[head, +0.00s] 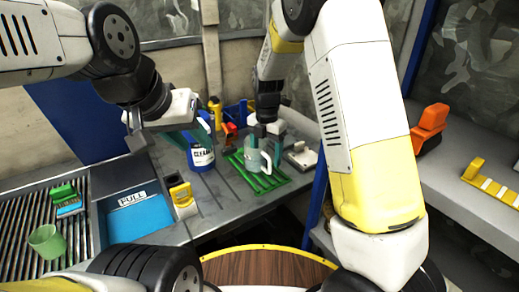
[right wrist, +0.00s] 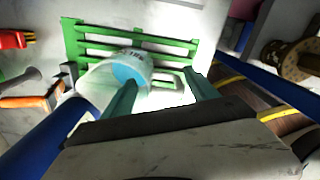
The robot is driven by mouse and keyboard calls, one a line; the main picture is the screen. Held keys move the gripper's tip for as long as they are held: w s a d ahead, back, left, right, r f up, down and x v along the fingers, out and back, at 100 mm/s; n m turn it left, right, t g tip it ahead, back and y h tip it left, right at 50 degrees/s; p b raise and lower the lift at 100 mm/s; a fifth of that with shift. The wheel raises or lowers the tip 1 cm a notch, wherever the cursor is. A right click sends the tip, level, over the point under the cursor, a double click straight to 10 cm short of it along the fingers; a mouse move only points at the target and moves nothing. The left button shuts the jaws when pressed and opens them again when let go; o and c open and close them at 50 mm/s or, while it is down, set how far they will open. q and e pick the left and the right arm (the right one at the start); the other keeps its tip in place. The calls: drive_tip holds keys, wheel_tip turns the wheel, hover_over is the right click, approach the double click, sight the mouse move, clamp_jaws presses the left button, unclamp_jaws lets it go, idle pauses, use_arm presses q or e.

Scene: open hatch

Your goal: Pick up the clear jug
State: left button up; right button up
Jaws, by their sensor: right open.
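The clear jug (head: 256,161) stands on a green slatted rack (head: 239,164) on the grey worktop. In the right wrist view the jug (right wrist: 124,71) is pale and see-through, with bluish content and a handle at its right. My right gripper (head: 265,147) is open, pointing down at the jug from above. In the right wrist view its teal fingers (right wrist: 162,80) are apart, the left one overlapping the jug and the right one beyond the handle. Contact cannot be told. My left gripper (head: 190,138) hangs over the worktop by a blue labelled container (head: 202,158); its jaw gap is unclear.
A yellow-black item (head: 180,191) and a blue basin (head: 140,217) are left of the rack. A green cup (head: 46,242) stands on the ribbed drainer. A grey-white device (head: 300,156) sits right of the rack, near a blue post (head: 320,186).

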drive_tip(key=shift+f, duration=1.3)
clamp_jaws()
idle(0.4)
